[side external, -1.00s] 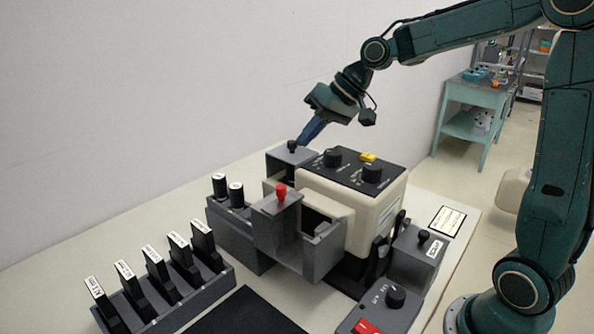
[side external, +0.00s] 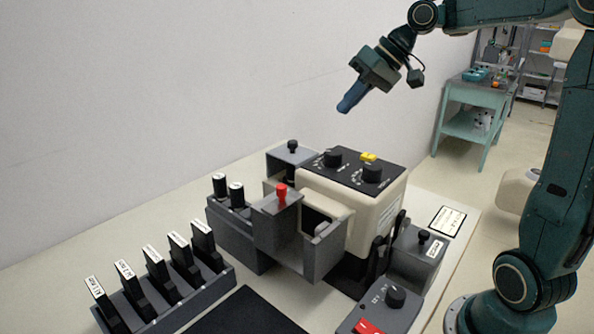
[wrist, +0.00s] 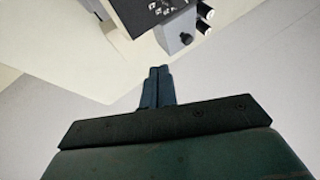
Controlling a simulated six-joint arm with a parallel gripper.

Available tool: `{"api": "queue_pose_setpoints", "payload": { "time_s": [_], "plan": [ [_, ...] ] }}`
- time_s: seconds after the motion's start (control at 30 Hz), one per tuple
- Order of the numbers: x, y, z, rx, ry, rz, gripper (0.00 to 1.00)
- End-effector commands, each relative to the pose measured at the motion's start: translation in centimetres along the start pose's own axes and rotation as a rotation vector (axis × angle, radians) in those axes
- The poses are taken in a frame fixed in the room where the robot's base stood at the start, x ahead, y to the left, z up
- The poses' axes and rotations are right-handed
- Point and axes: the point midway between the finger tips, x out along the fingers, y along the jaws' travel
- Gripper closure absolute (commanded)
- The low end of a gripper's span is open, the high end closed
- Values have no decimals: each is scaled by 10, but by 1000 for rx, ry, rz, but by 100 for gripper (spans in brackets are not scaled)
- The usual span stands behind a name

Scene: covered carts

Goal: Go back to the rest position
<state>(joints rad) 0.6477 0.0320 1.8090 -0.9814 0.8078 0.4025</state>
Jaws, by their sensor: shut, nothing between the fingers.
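My gripper (side external: 345,106) is in the air above and behind the cream machine (side external: 375,212), touching nothing. Its blue fingers are shut together and empty, which also shows in the wrist view (wrist: 160,72). The machine has a black top panel with two black knobs and a yellow button (side external: 368,156). A grey cover with a black knob (side external: 292,147) stands at its back left. A grey drawer-like part with a red knob (side external: 281,193) sticks out at its front.
A grey rack (side external: 190,303) with several labelled black pieces stands at the front left. A control box (side external: 385,312) with a red switch is at the front. A grey box labelled on its side (side external: 418,257) stands right of the machine. The air around my gripper is clear.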

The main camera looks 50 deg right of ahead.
Motion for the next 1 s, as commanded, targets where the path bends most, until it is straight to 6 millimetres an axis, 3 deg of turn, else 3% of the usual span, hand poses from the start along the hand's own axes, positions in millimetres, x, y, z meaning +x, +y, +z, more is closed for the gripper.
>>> {"api": "queue_pose_setpoints", "payload": {
  "time_s": [0.27,0.67,0.87,1.0],
  "plan": [
    [-19,0,0,1,1,1,100],
    [-19,-8,5,-9,-1,12,100],
    [-15,-31,24,-40,0,54,100],
    [-12,-50,49,-71,-1,99,100]
  ]
}}
